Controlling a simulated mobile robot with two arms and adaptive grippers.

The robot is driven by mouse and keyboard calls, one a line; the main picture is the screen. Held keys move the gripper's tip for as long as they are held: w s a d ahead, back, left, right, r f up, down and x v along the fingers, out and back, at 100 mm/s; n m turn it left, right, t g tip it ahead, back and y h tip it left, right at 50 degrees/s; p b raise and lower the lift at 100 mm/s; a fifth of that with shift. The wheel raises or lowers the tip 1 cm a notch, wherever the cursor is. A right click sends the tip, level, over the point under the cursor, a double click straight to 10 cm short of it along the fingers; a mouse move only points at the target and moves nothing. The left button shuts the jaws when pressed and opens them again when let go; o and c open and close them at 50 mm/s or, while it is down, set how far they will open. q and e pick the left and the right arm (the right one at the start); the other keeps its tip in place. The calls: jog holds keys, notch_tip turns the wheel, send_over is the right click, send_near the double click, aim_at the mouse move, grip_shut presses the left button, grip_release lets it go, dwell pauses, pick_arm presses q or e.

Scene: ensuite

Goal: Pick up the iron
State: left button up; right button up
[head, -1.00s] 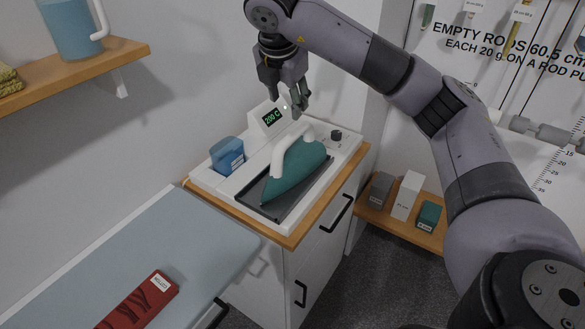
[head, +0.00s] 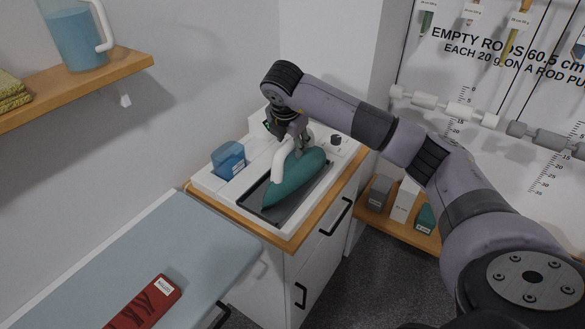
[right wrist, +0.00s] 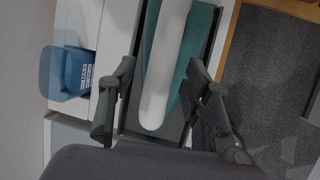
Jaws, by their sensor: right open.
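The teal iron (head: 297,182) with a white handle (head: 282,158) rests on a dark plate in a white station on top of a small cabinet. My right gripper (head: 295,148) is open, pointing down over the back part of the handle. In the right wrist view the two fingers (right wrist: 160,108) stand apart, with the white handle (right wrist: 163,60) running between them and the teal body (right wrist: 196,45) beyond. I cannot tell whether either finger touches the handle. My left gripper is not in view.
A blue water container (head: 228,158) sits in the station left of the iron. A shelf (head: 125,60) with a jug (head: 75,35) is above. Small boxes (head: 404,200) stand on a low shelf at right.

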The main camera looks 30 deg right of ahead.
jog(key=shift+x, duration=1.1)
grip_shut()
jog(key=shift+w+d+r, duration=0.1)
jog(key=shift+r, duration=0.05)
